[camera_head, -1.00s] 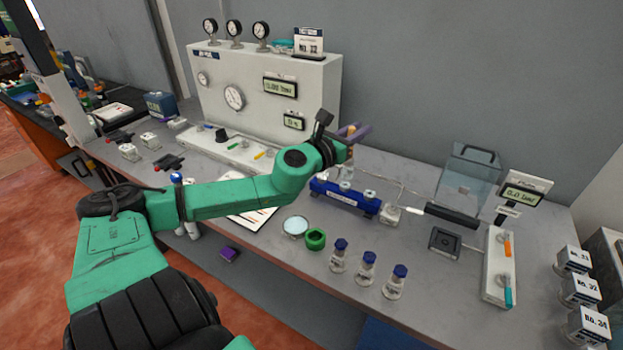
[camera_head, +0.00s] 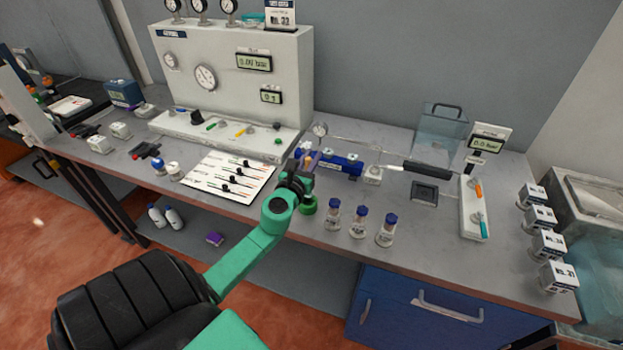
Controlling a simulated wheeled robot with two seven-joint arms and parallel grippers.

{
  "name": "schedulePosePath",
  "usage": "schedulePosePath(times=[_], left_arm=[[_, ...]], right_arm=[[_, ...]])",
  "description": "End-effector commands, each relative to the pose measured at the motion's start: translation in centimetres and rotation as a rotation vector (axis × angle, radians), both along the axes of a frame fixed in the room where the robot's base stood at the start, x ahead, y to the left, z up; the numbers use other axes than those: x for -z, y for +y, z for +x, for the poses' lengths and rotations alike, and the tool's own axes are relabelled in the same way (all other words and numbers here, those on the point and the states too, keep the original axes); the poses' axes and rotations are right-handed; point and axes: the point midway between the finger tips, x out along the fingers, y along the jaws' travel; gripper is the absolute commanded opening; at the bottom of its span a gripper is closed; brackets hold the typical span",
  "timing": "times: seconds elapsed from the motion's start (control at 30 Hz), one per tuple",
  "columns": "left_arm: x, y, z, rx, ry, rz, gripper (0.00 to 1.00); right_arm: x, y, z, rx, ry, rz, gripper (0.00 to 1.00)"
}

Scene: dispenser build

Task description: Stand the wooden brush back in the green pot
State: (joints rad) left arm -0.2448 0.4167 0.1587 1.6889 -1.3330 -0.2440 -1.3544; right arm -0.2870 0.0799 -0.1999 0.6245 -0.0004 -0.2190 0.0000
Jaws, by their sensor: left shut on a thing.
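My left gripper (camera_head: 309,162) is shut on a small tan piece, the wooden brush (camera_head: 308,158), of which only a little shows between the fingers. The rest of the brush is hidden by the gripper and wrist. The green pot (camera_head: 308,206) stands on the bench near its front edge, just below and beside my left wrist in the picture, and is partly covered by it. The gripper appears above and behind the pot; the exact height is hard to tell. My right gripper is not in view.
Several blue-capped vials (camera_head: 359,223) stand right of the pot. A blue rack (camera_head: 345,164) lies behind the gripper. A printed sheet (camera_head: 228,178) lies to the left. A white gauge panel (camera_head: 233,75) stands at the back. Bare bench lies in front of the black square device (camera_head: 424,193).

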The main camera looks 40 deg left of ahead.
Motion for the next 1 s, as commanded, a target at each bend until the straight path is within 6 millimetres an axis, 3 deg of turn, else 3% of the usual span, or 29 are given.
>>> schedulePosePath(times=[0.27,0.7,0.73,0.8,1.0], left_arm=[[5.2,0.0,0.0,0.0,-0.002,0.002,0.0],[5.6,0.0,0.0,0.001,-0.003,0.002,0.0],[5.5,0.0,0.0,0.001,-0.003,0.002,0.3],[5.4,0.0,0.0,0.001,-0.003,0.002,0.52],[5.4,0.0,0.0,0.001,-0.002,0.002,0.52]], right_arm=[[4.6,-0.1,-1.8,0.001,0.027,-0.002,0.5],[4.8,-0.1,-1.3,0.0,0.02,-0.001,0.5],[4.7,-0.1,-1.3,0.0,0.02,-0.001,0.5],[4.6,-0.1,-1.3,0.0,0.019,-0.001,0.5],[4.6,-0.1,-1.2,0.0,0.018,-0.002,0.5]])
